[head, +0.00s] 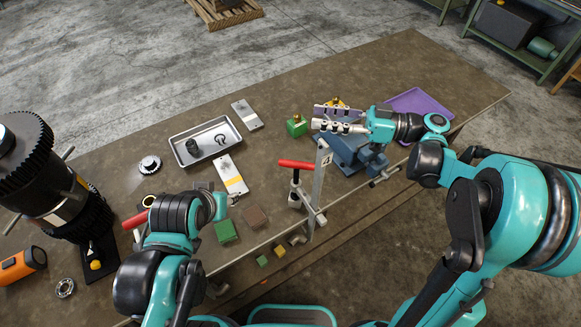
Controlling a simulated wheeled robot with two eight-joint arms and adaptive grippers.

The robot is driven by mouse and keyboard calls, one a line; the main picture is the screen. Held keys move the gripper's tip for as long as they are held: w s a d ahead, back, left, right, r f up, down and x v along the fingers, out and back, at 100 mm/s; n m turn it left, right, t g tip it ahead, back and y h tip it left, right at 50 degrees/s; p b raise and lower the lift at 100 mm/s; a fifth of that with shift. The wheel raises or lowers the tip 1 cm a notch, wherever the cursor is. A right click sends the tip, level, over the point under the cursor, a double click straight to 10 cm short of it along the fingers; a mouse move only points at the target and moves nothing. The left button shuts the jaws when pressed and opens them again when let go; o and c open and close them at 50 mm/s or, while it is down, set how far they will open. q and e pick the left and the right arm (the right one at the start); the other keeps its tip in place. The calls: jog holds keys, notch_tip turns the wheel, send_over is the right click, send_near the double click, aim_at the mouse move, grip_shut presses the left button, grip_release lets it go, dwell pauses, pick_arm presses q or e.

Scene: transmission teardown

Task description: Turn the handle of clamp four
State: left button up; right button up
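Clamp four, marked by a "4" label on its grey upright bar (318,185), stands at the near edge of the table. Its red handle (297,164) lies roughly level across the top of a dark screw, left of the bar. My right gripper (315,118) is above and behind the clamp, pointing left, its two fingers apart with nothing seen between them. It does not appear to touch the red handle. My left gripper (204,188) is left of the clamp, over the table; its fingers are mostly hidden behind my wrist.
A blue vise (355,152) stands just right of the clamp. A metal tray (178,142), green block (226,232), brown block (255,216) and purple tray (418,103) are on the table. A dark geared assembly (50,190) stands at left. Another red handle (134,220) shows beside my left arm.

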jog(key=b, duration=1.9)
send_near(292, 164)
jog(key=shift+w+a+f, duration=0.2)
jog(key=shift+w+a, duration=0.05)
jog(key=shift+a, duration=0.35)
jog(key=shift+w+a+f, duration=0.2)
jog(key=shift+a, duration=0.35)
jog(key=shift+f, duration=0.15)
jog(key=a, duration=0.5)
jog(key=w+a+b, duration=0.1)
jog(key=a, duration=0.1)
jog(key=shift+a, duration=0.4)
grip_shut()
